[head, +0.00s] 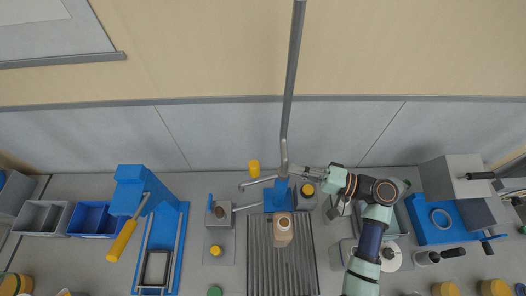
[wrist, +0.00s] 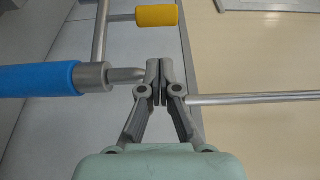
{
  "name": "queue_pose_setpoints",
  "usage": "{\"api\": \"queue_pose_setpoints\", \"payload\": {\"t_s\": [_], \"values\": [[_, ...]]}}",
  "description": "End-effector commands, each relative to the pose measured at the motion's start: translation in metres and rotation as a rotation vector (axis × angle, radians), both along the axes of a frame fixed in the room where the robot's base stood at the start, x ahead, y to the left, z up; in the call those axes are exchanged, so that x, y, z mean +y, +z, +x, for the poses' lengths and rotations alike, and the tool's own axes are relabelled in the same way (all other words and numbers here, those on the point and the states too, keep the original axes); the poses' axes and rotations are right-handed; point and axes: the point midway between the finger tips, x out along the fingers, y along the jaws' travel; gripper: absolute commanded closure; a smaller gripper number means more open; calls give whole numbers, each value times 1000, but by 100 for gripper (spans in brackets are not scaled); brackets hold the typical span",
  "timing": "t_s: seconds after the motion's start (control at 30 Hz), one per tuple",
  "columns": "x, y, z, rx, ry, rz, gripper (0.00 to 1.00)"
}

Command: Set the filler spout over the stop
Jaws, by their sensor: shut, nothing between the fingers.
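The filler spout (head: 258,181) is a grey swing arm reaching left from a blue post (head: 278,197), with an upright yellow handle (head: 254,166). In the wrist view the blue post (wrist: 40,80), its grey collar and the yellow handle (wrist: 157,16) show at the left and top. My gripper (head: 308,171) is just right of the post. In the wrist view my gripper (wrist: 160,70) has its fingertips together, empty, beside the tapered metal end above the collar. Whether they touch it, I cannot tell. I cannot pick out the stop with certainty.
A long grey pipe (head: 291,80) runs up from the post. A tan bottle (head: 283,230) stands on a slatted grey bed (head: 262,270) in front. A blue press (head: 145,200) is left; a blue and grey machine (head: 450,215) is right. A yellow-topped block (head: 308,190) sits under my gripper.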

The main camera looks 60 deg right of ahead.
Motion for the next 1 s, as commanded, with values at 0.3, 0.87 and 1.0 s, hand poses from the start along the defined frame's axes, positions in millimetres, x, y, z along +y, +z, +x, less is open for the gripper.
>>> {"api": "queue_pose_setpoints", "payload": {"t_s": [0.3,0.87,1.0], "values": [[4,0,10,2,3,-2,100],[29,0,94,2,3,-3,100],[29,0,97,2,1,-3,100]]}}
